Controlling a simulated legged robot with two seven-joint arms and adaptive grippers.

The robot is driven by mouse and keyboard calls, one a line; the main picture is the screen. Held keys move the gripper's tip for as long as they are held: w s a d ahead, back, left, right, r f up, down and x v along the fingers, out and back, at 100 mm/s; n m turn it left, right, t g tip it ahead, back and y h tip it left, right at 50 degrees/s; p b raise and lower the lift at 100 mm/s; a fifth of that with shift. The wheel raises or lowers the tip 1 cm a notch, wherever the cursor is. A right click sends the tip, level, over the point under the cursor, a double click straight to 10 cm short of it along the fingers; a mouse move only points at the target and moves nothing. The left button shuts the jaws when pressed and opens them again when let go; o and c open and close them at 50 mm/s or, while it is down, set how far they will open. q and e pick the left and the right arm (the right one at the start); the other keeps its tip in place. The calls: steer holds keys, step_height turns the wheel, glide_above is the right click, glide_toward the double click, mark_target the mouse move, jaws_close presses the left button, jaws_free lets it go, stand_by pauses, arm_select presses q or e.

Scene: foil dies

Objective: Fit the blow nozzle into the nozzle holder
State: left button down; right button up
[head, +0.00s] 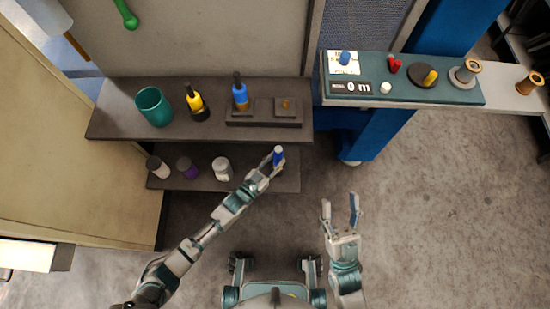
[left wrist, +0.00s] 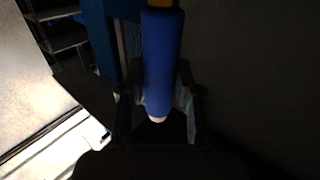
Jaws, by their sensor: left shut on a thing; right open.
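My left gripper (head: 275,164) is shut on a blue cylinder (head: 278,155) at the right end of the lower shelf. In the left wrist view the blue cylinder (left wrist: 162,62) has a pale end near the fingers and a yellow-orange part at the far end. It may be the blow nozzle; I cannot tell for sure. A dark block (head: 288,109) with a small orange spot on the upper shelf may be the nozzle holder; its shape is too small to make out. My right gripper (head: 340,208) is open and empty above the floor.
Several bottles stand on the lower shelf (head: 256,183). A panel (head: 432,92) with knobs is at the right. The floor (head: 440,210) is clear.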

mark_target(275, 164)
arm_select(q)
steer(key=shift+f+b, duration=1.15)
steer(key=shift+f, duration=0.55)
arm_select(e)
steer(key=shift+w+f+h, duration=0.15)
steer(key=shift+f+h, duration=0.15)
steer(key=shift+f, duration=1.55)
arm_select(q)
steer(key=c, duration=0.7)
jaws_free()
steer(key=shift+r, duration=0.1)
arm_select(e)
steer(key=shift+r, duration=0.1)
arm_select(q)
steer(key=v, duration=1.2)
